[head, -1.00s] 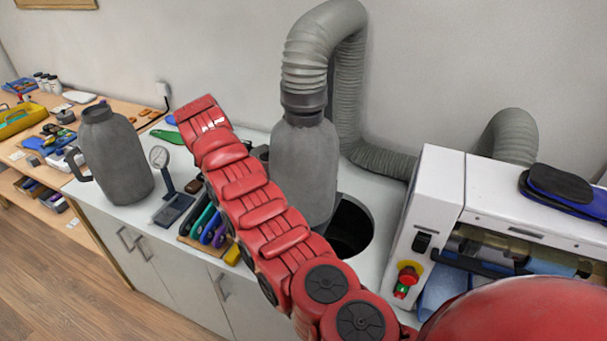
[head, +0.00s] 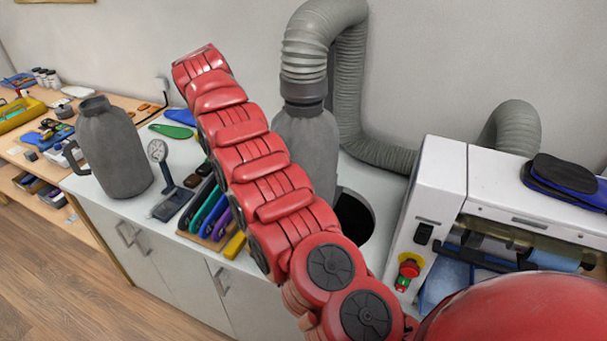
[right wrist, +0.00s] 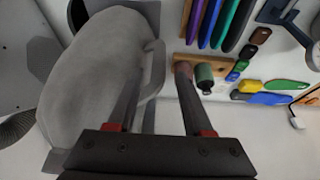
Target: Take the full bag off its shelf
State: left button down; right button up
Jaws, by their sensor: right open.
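A plump grey bag (head: 308,140) hangs upright below the ribbed hose, at the edge of a round dark opening; my red right arm covers its left and lower parts in the head view. In the right wrist view the grey bag (right wrist: 92,75) fills the left side, with a strap-like handle (right wrist: 156,70) on its right edge. My right gripper (right wrist: 159,72) is open, its fingers reaching alongside the handle; the handle seems to lie between them, but contact is unclear. A second grey bag (head: 117,150) with a side handle stands at the counter's left end. My left gripper is out of view.
A white machine (head: 440,190) with a red button stands on the right. A gauge (head: 158,152) and a rack of coloured tools (head: 208,212) sit left of my arm. A wooden bench (head: 60,185) with small items is at far left.

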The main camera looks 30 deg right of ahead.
jog(key=p+x, duration=0.4)
jog(key=x, duration=0.4)
jog(key=shift+s+p, duration=0.15)
jog(key=shift+p, duration=0.15)
jog(key=shift+d+f, duration=0.1)
jog(key=shift+f, duration=0.15)
grip_shut()
dwell(1.0)
